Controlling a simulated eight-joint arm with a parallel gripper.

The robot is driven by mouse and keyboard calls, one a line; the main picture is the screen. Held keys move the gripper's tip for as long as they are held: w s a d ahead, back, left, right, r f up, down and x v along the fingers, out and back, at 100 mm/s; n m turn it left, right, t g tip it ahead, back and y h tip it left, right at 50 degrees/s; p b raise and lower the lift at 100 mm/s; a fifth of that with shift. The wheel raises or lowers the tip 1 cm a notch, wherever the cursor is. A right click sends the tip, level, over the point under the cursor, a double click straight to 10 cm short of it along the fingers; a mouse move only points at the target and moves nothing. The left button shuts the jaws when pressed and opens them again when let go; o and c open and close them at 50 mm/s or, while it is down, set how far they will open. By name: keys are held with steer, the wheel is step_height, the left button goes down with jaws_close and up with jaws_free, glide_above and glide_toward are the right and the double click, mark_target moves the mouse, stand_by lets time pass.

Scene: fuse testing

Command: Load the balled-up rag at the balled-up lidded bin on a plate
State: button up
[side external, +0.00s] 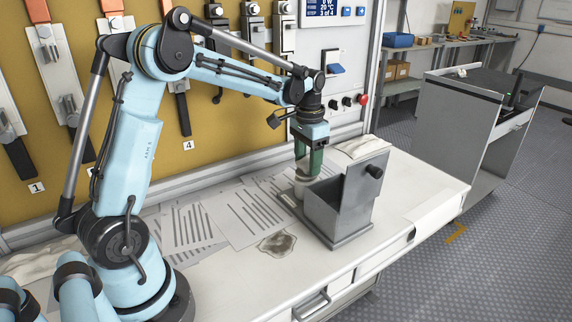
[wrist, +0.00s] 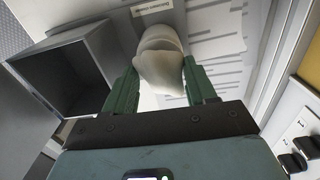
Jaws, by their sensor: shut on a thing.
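My gripper (side external: 305,160) points down on the left of the grey bin, its green fingers close to the bin's wall. In the wrist view my gripper (wrist: 158,80) is shut on a pale, off-white lump, which I take for the balled-up rag (wrist: 158,72). In the side view, the rag shows only partly, pale between and under the fingers. A pale round form (wrist: 160,38) lies just beyond it; I cannot tell if it is part of the rag. The grey bin (side external: 322,210) stands on a flat grey base plate (side external: 345,241). Its box is open on top and looks empty in the wrist view (wrist: 62,75).
A folded pale cloth (side external: 358,148) lies at the bin's back right. A panel with tools and switches rises behind. A grey cabinet (side external: 455,125) stands at right.

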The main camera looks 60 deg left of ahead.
mark_target(308, 158)
steer(key=shift+r, duration=3.5)
